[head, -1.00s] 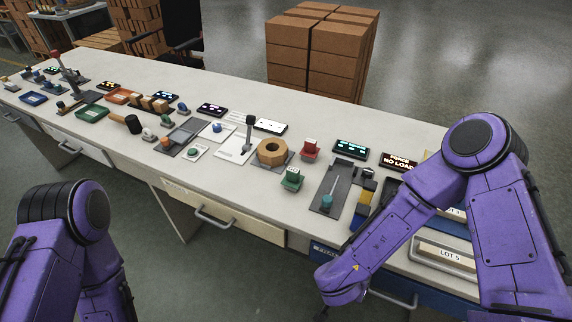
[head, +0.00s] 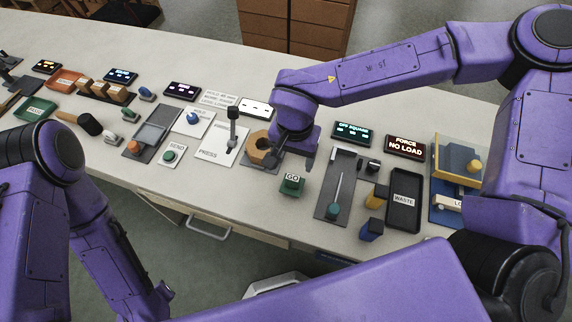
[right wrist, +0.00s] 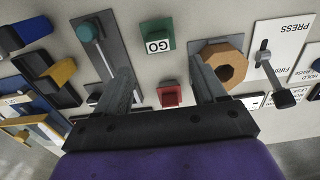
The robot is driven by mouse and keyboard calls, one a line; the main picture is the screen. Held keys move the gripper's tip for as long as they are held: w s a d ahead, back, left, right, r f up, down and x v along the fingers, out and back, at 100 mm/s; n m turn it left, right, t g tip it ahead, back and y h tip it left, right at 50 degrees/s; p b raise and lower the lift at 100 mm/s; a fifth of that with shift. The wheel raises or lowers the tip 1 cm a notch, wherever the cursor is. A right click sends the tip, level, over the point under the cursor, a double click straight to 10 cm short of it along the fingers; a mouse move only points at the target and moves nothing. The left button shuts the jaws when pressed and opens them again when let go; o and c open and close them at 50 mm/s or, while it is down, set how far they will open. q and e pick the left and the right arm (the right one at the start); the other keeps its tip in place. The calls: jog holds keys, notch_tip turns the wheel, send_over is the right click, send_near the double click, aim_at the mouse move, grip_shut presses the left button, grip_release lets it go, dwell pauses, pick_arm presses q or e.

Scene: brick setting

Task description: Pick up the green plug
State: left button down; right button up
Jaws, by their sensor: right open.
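The green plug (head: 292,186), a small block with a white GO label, stands on the bench just in front of the octagonal wooden piece. It also shows at the top middle of the right wrist view (right wrist: 157,33). My right gripper (head: 294,160) is open and empty, above the bench and slightly behind the green plug. In the right wrist view its fingers are spread apart, with the plug beyond the tips and roughly between them. A red plug (right wrist: 171,95) lies between the fingers in that view; my right gripper hides it in the head view.
The octagonal wooden piece (head: 259,150) and a lever (head: 232,130) stand left of the plug. A slider plate with teal knob (head: 333,211), yellow and blue blocks and a black WASTE tray (head: 404,228) are right of it. Bare bench lies in front.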

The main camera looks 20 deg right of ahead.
aim_at(293, 177)
jog(key=f, duration=1)
jog(key=shift+s+p, duration=0.25)
jog(key=shift+p, duration=0.15)
jog(key=c, duration=1.1)
